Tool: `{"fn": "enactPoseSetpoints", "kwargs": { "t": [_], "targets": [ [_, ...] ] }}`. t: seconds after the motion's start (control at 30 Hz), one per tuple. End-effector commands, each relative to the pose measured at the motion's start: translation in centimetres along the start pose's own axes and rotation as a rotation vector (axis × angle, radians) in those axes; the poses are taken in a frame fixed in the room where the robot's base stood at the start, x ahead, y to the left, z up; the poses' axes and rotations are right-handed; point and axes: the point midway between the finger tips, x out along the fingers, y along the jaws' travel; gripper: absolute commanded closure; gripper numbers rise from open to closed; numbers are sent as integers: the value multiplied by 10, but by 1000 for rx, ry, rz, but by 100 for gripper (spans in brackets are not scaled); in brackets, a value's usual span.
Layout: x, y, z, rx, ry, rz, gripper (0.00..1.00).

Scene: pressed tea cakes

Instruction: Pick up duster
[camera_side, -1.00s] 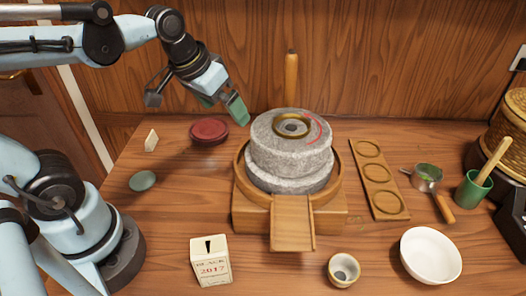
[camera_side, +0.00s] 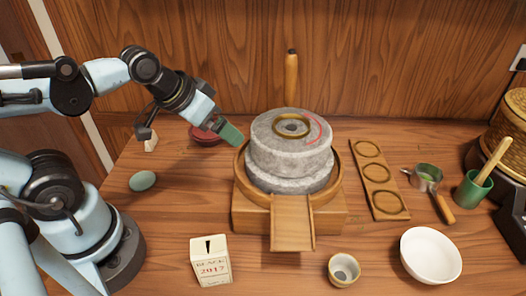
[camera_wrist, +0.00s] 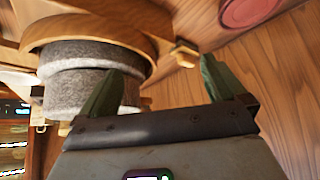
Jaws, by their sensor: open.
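No object is plainly a duster. An upright wooden handle (camera_side: 291,76) stands behind the stone mill (camera_side: 290,150), its lower end hidden by the mill. Another wooden stick (camera_side: 494,160) leans in a green cup (camera_side: 473,190) at the far right. I cannot tell whether either is the duster. My gripper (camera_side: 230,133) is open with green fingertips, just left of the mill and above the table. In the wrist view, the open fingers (camera_wrist: 162,80) hold nothing, and a small wooden piece (camera_wrist: 185,52) shows beyond them; I cannot tell what it belongs to.
The red disc (camera_side: 204,137) lies behind my gripper, partly hidden. A wooden three-ring board (camera_side: 390,208), strainer (camera_side: 427,177), white bowl (camera_side: 430,257) and small cup (camera_side: 343,270) are on the right. A date block (camera_side: 211,262) stands in front. The left-middle table is mostly clear.

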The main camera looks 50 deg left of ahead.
Motion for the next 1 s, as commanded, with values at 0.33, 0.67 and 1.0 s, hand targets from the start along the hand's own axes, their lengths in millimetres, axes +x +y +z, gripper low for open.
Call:
{"fn": "enactPoseSetpoints", "kwargs": {
  "t": [0.33,0.67,1.0],
  "targets": [
    [-1,0,-1,-1,0,0,6],
    [-31,0,-22,-1,-1,0,6],
    [-31,-5,-44,-363,-79,64,6]
  ]
}}
